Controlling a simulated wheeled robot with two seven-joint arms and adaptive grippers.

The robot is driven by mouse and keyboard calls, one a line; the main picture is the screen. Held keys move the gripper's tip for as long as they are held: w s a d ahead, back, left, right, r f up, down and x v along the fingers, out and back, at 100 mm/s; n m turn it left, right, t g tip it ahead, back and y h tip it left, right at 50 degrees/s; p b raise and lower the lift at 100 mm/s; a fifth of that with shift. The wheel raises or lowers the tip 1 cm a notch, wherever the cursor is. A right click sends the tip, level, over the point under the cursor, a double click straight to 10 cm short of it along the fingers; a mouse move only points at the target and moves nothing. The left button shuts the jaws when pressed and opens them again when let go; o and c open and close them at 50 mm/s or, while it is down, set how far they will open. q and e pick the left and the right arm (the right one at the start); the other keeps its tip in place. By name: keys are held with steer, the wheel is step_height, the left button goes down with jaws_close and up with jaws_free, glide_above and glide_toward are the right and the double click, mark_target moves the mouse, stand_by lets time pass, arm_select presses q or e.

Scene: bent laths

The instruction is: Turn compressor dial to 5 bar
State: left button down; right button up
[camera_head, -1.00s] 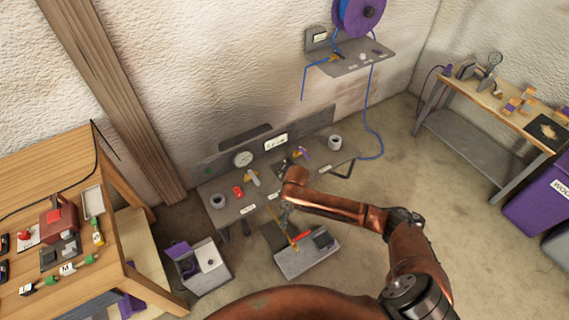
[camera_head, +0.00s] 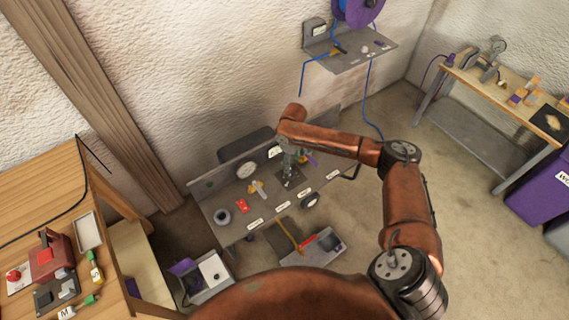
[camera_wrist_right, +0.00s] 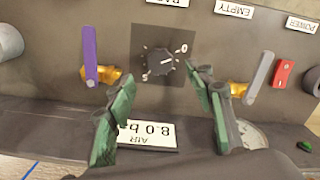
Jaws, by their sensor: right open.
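The compressor dial (camera_wrist_right: 158,62) is a dark round knob on a dark square plate (camera_wrist_right: 177,38). The right wrist view shows it upside down, with 0 at upper right and 5 at lower left. I cannot tell its exact setting. The AIR display (camera_wrist_right: 148,134) reads 8.0 bar and is partly covered by a finger. My right gripper (camera_wrist_right: 165,110) is open, its green fingers apart, with the dial seen between and beyond their tips; no contact shows. In the head view my right gripper (camera_head: 288,160) hangs over the grey panel (camera_head: 231,228). My left gripper is not in view.
A purple-handled valve (camera_wrist_right: 90,55) and a grey-handled valve (camera_wrist_right: 262,76) flank the dial closely. A red switch (camera_wrist_right: 284,73) and a round gauge (camera_head: 247,170) are nearby.

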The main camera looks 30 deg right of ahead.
mark_target(291, 175)
steer(key=shift+w+d+f, duration=0.1)
steer(key=shift+w+f, duration=0.1)
steer(key=shift+w, duration=0.05)
steer(key=shift+f, duration=0.4)
step_height(291, 175, down, 5)
steer(key=shift+f+b, duration=0.1)
steer(key=shift+b, duration=0.75)
steer(key=shift+f, duration=0.55)
steer(key=c, duration=1.2)
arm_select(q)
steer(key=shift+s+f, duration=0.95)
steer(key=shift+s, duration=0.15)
arm_select(e)
steer(key=shift+o, duration=0.2)
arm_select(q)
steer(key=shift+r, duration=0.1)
